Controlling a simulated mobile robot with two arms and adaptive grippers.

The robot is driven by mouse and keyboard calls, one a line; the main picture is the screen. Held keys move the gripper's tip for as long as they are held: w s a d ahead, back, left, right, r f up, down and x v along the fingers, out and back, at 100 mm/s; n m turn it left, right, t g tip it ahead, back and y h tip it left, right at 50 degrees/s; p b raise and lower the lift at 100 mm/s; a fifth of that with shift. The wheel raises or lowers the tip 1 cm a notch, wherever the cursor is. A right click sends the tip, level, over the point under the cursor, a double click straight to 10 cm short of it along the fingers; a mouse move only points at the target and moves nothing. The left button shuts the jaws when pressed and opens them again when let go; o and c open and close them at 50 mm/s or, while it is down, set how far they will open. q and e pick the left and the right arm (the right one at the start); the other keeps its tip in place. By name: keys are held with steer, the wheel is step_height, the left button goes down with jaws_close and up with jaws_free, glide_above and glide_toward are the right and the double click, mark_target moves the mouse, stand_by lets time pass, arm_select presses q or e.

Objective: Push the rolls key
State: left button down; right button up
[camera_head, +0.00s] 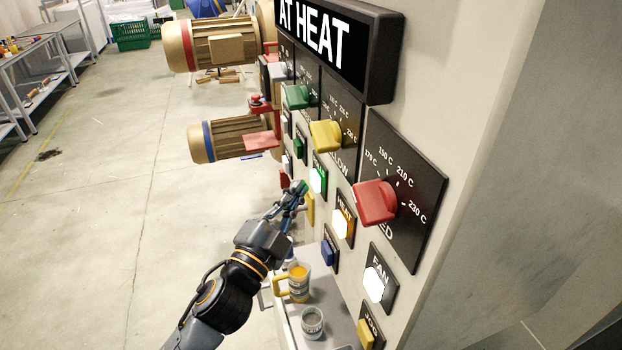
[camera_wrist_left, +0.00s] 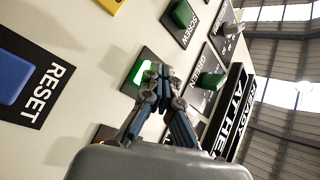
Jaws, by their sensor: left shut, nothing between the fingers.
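No key label reading ROLLS is legible in either view. A lit green key (camera_head: 318,180) is on the upright panel, and it also shows in the left wrist view (camera_wrist_left: 143,73); its label cannot be read. My left gripper (camera_head: 301,188) is shut and empty, just left of this key in the head view. In the left wrist view its closed fingertips (camera_wrist_left: 163,72) lie at the right edge of the lit key and partly cover its plate. I cannot tell whether they touch it. My right gripper is not in view.
Nearby are a dark green SCREW key (camera_wrist_left: 182,13), a blue RESET key (camera_wrist_left: 15,78), a lit orange key (camera_head: 342,225) and a FAN key (camera_head: 374,284). Red (camera_head: 376,202) and yellow (camera_head: 325,135) knobs stick out. A mug (camera_head: 298,281) and a cup (camera_head: 312,321) stand on a shelf below.

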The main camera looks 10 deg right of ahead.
arm_select(q)
steer(key=s+a+p, duration=0.1)
steer(key=a, duration=0.5)
stand_by(0.4)
